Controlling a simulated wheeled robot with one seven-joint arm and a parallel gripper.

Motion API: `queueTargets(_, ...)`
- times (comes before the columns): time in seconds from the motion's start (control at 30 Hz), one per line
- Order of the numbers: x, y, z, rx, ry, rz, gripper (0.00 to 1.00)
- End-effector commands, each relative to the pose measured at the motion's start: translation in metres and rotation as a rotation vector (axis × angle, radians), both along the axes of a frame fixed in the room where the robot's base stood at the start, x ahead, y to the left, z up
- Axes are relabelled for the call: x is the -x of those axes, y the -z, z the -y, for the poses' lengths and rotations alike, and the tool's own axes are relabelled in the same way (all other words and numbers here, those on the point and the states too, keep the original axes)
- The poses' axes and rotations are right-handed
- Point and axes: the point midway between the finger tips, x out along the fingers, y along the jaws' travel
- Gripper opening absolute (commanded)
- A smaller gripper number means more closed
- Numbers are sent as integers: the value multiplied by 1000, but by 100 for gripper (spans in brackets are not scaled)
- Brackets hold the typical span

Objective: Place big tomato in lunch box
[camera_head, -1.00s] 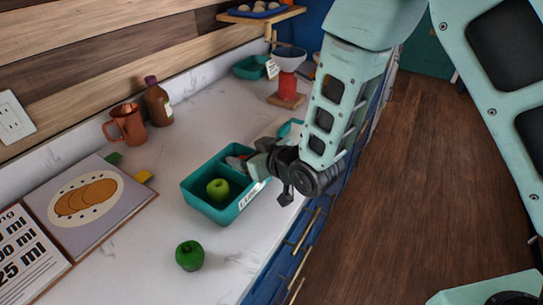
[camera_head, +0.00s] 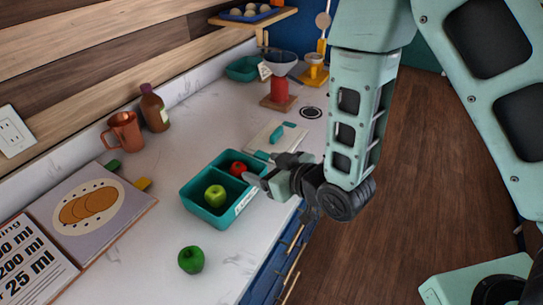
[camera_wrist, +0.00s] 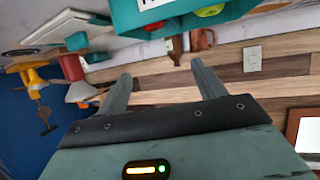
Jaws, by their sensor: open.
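The teal lunch box (camera_head: 207,213) sits on the counter, divided into two compartments. The big red tomato (camera_head: 238,168) lies in its back compartment, and a green apple (camera_head: 215,195) lies in the front one. My gripper (camera_head: 260,169) is open and empty at the right side of the box, apart from the tomato. In the wrist view the open jaws (camera_wrist: 161,70) have nothing between them. The box (camera_wrist: 185,18) is cut off at the top there, with the tomato (camera_wrist: 157,25) partly showing.
A green pepper-like item (camera_head: 191,260) stands in front of the box. A white board (camera_head: 270,140) with a teal-handled tool lies behind it. A red-based scale (camera_head: 279,92), copper mug (camera_head: 125,131), brown bottle (camera_head: 154,108) and picture board (camera_head: 130,213) stand around.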

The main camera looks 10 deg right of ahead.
Motion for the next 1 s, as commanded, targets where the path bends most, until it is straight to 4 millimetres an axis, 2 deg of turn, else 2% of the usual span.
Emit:
queueTargets(0.03, 2, -7, 2, 2, 0, -3, 69)
queueTargets(0.1, 4, -8, 3, 2, 0, -3, 69)
queueTargets(0.7, 14, -7, 9, 4, 2, -7, 69)
queueTargets(0.87, 14, -19, 4, 45, 3, -91, 69)
queueTargets(1.0, 26, -39, 0, 124, -3, -240, 69)
